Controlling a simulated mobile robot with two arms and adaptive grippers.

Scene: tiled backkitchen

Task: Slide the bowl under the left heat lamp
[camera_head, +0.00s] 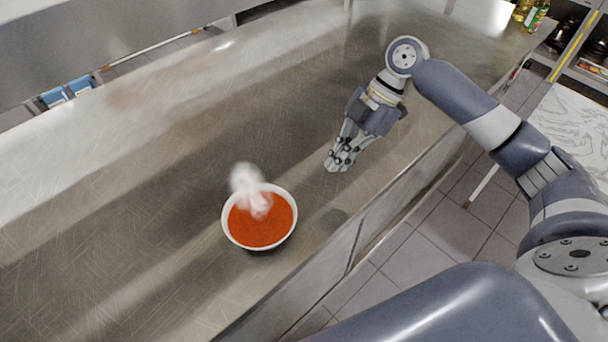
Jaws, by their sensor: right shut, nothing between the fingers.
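A white bowl (228,233) filled with orange-red soup stands upright on the metal counter, near its front edge. White steam rises from it. My right gripper (338,165) is shut and empty, above the counter to the right of and beyond the bowl, clearly apart from it. My left gripper is not in view. No heat lamp can be made out in this view.
The steel counter (110,230) is broad and bare around the bowl. Its front edge drops to a tiled floor (440,235). Bottles (535,15) stand at the far right end. A blue item (68,90) shows beyond the counter's back edge.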

